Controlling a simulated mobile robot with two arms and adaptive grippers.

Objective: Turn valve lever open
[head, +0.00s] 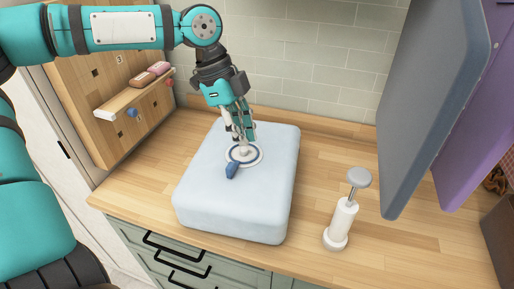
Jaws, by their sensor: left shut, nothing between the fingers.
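The valve shows as a round white and dark-ringed plate (257,155) on top of a pale blue, puffy block. Its blue lever (232,171) points toward the front left, away from the plate's pale centre knob. My left gripper (246,139) is shut and empty, pointing down just above and behind the knob. Its fingertips overlap the back of the plate in the picture; I cannot tell whether they touch it. My right gripper is not in view.
The pale blue block (230,212) rests on the wooden counter (330,165). A white hand pump (342,222) stands to its right. Large blue-grey (430,100) and purple panels hang at the right. A small wooden shelf (135,95) is on the left wall.

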